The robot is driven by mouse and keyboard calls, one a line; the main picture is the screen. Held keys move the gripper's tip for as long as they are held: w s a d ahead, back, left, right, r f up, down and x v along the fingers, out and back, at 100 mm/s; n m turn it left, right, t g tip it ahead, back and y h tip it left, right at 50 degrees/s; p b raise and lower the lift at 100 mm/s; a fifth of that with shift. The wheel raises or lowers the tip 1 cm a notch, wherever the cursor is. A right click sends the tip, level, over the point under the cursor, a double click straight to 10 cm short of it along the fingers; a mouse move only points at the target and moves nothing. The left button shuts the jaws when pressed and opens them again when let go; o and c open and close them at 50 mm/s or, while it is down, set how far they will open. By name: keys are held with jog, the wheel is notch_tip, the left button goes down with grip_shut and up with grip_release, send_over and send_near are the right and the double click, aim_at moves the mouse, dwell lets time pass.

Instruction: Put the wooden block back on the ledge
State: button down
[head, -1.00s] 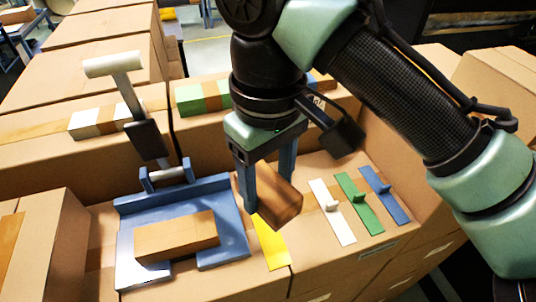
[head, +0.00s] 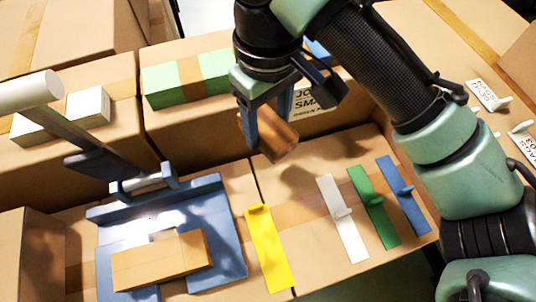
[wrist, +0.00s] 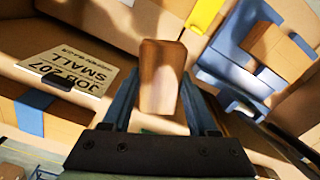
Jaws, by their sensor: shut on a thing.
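The brown wooden block (head: 275,137) is held tilted between the fingers of my gripper (head: 266,128), in the air above the lower carton top. In the wrist view the block (wrist: 160,78) sits between both blue fingers, clear of any surface. The raised carton row (head: 195,138) along the back looks like the ledge. It carries a green block (head: 188,78) with a tan band and a white block (head: 62,118). A blue block beside a printed card (wrist: 65,72) is partly hidden behind my arm in the head view.
A blue tray (head: 228,225) holds a tan block (head: 160,262), with a white-headed lever (head: 25,92) behind it. Yellow (head: 268,250), white (head: 343,220), green (head: 374,208) and blue (head: 404,197) flat tabs lie to its right. Bare cardboard lies between yellow and white.

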aim_at(268, 171)
notch_tip(268, 171, down, 12)
jog(key=shift+w+f+p, duration=0.1)
jog(key=shift+p, duration=0.35)
jog(key=shift+f, duration=0.15)
jog(key=shift+c, duration=0.9)
grip_release()
notch_tip(268, 171, up, 12)
jog(key=shift+r+b, duration=0.2)
jog(key=shift+b, duration=0.45)
